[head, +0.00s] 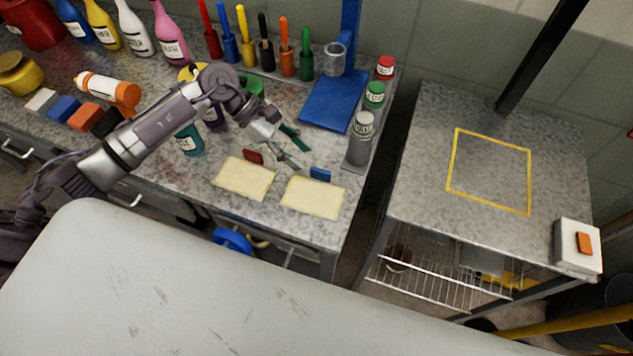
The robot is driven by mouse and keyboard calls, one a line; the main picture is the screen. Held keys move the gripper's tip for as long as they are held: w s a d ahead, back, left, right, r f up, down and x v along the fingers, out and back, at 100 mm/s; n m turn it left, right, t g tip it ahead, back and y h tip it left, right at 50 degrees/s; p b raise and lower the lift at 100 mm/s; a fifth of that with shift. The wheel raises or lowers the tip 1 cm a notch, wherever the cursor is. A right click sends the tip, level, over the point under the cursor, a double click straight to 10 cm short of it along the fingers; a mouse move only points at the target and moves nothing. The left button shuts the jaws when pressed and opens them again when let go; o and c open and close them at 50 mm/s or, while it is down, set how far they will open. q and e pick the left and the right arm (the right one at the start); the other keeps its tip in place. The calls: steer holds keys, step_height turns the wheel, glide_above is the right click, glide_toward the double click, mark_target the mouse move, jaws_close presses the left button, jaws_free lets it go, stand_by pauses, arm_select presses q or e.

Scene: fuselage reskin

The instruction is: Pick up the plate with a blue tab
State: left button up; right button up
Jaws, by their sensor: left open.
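Two pale yellow plates lie on the grey speckled bench. The plate with a blue tab (312,197) is the right one, and its blue tab (320,174) stands at its back edge. The plate with a red tab (244,178) lies to its left, with the red tab (253,157) at its back edge. My left gripper (290,150) is open and empty. In the picture it is just behind the two plates, up and left of the blue tab, apart from it. My right gripper is not in view.
Several bottles and screwdrivers line the back of the bench. A blue stand (333,100) and small capped bottles (361,138) stand behind and right of the plates. A side table (420,180) with a yellow outlined square (490,172) is mostly clear. A pale panel (150,290) fills the foreground.

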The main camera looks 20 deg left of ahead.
mark_target(319, 169)
arm_select(q)
steer(key=shift+x, duration=0.9)
steer(key=p+x, duration=0.1)
steer(key=x, duration=0.1)
steer(key=p+x, duration=0.2)
steer(key=x, duration=0.1)
steer(key=shift+d+r+p, duration=0.2)
steer(key=shift+r+p, duration=0.05)
steer(key=shift+p, duration=0.05)
steer(key=shift+d+f, duration=0.15)
steer(key=shift+f, duration=0.1)
steer(key=c, duration=0.6)
jaws_close()
